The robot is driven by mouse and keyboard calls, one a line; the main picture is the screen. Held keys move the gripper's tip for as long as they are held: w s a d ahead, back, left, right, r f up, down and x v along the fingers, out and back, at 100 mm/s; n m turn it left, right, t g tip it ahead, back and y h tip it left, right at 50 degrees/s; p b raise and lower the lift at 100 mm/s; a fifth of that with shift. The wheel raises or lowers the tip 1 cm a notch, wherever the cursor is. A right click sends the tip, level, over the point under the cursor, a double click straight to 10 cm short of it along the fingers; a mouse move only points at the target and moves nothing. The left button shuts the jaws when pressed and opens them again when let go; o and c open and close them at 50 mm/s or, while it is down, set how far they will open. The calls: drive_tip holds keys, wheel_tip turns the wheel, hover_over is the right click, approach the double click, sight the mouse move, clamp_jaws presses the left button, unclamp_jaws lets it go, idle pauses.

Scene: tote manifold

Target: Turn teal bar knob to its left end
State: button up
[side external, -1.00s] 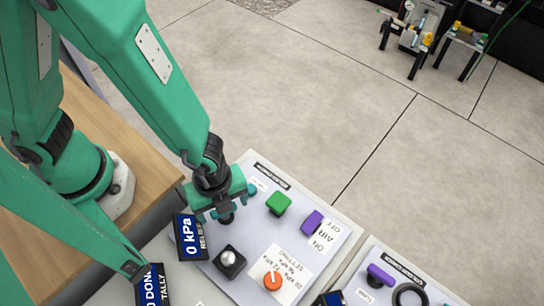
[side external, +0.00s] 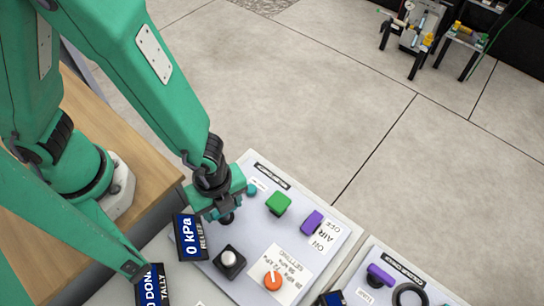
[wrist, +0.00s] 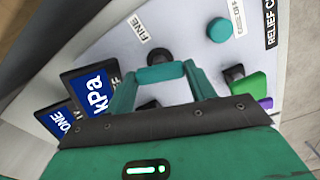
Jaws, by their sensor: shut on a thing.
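The teal bar knob (wrist: 160,73) lies between the two fingers of my gripper (wrist: 161,80) in the wrist view, on a black stem beside the FINE label. My gripper is shut on the bar across its ends. In the side external view my gripper (side external: 222,208) is low over the left part of the pale panel (side external: 330,232), and it largely hides the bar knob. Only a black part below the gripper shows there.
A round teal button (side external: 251,190) is close to the right of my gripper. A green knob (side external: 278,203), a purple knob (side external: 312,222), a white-topped knob (side external: 229,260) and an orange dial (side external: 272,281) share the panel. A 0 kPa display (side external: 189,238) stands close in front of the gripper.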

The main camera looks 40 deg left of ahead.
drive_tip(key=n, duration=1)
drive_tip(key=shift+n, duration=0.4)
drive_tip(key=n, duration=0.5)
drive_tip(key=shift+n, duration=0.3)
drive_tip(key=n, duration=0.5)
drive_tip(key=o, duration=1)
drive_tip(key=shift+r, duration=0.15)
